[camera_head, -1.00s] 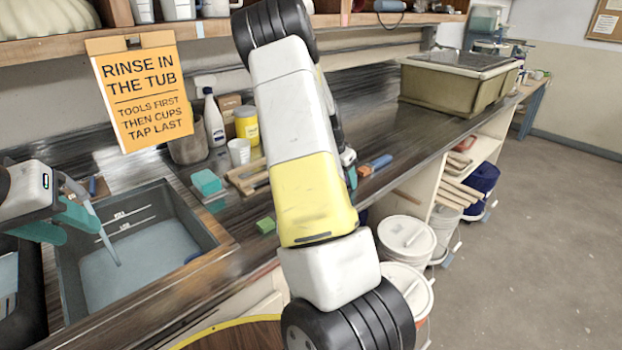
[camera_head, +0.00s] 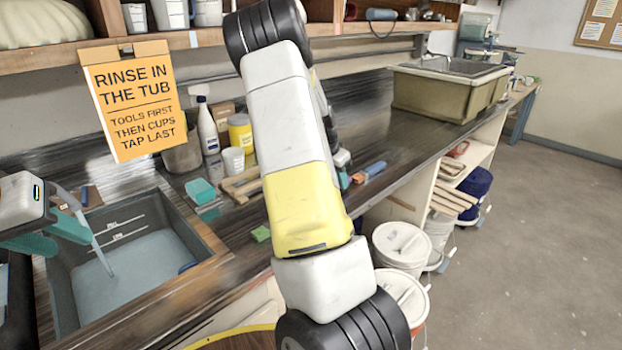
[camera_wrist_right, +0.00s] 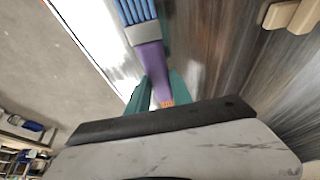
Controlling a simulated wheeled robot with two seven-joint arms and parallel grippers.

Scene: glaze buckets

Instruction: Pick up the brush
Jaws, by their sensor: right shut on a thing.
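The brush (camera_wrist_right: 149,55) shows in the right wrist view, with ridged blue bristles, a grey band and a purple handle with an orange end. My right gripper (camera_wrist_right: 154,92) has its teal fingers shut on the handle, with the bristles pointing away from the wrist. In the head view my right arm hides most of that gripper. A blue and orange tool (camera_head: 374,169) shows just right of the arm; I cannot tell if it is the same brush. My left gripper (camera_head: 55,236) is open and empty at the left, by the sink tub.
The sink tub (camera_head: 130,262) is at the left, under an orange sign (camera_head: 135,102). A teal sponge (camera_head: 200,190), a white bottle (camera_head: 207,130) and a wooden rack (camera_head: 238,185) stand on the counter. Lidded buckets (camera_head: 400,243) stand below. The counter toward the beige basin (camera_head: 440,93) is clear.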

